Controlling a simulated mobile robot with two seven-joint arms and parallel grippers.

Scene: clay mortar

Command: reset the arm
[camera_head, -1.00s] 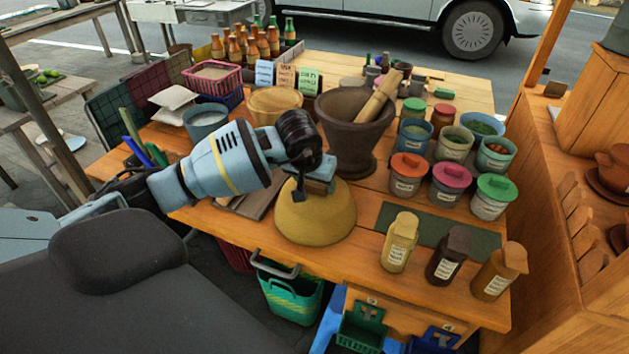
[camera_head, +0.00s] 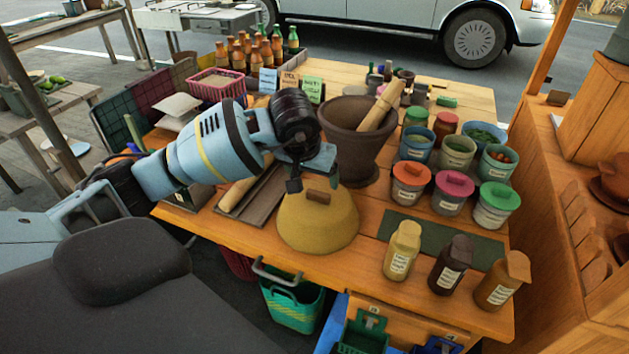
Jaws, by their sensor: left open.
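My left arm reaches in from the left over the wooden table (camera_head: 215,214). My left gripper (camera_head: 296,183) hangs at its end, open and empty. It is just above and behind a yellow dome (camera_head: 318,225) with a brown knob on top. I cannot tell whether a fingertip touches the dome. A dark clay mortar (camera_head: 352,150) with a wooden pestle (camera_head: 381,104) leaning in it stands behind and right of the gripper. My right gripper is not in view.
Several lidded jars (camera_head: 453,194) and bowls stand at the right. Three bottles (camera_head: 402,251) stand at the front right edge. A pink basket (camera_head: 217,86) and bottles (camera_head: 262,54) are at the back. A green basket (camera_head: 292,303) hangs below the front edge.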

